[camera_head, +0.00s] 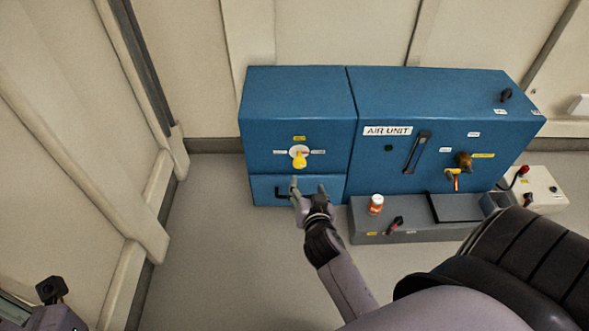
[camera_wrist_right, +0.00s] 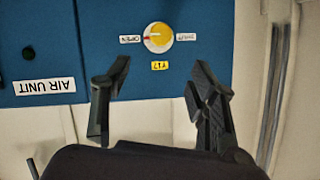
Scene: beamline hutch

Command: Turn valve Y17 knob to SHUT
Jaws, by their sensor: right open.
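The Y17 valve knob (camera_head: 300,161) is yellow on a round white plate, on the front of the blue air unit's left section. In the right wrist view, which is upside down, the knob (camera_wrist_right: 158,38) has a red mark towards the OPEN label (camera_wrist_right: 130,39). The SHUT label (camera_wrist_right: 186,37) is on the opposite side, and a yellow Y17 tag (camera_wrist_right: 160,65) is beside the knob. My right gripper (camera_head: 309,188) is open and empty, just below the knob in the head view and apart from it; its fingers (camera_wrist_right: 158,75) are spread wide. My left gripper's jaws are not visible.
A white box (camera_head: 540,186) stands at right. Floor left of the unit is clear.

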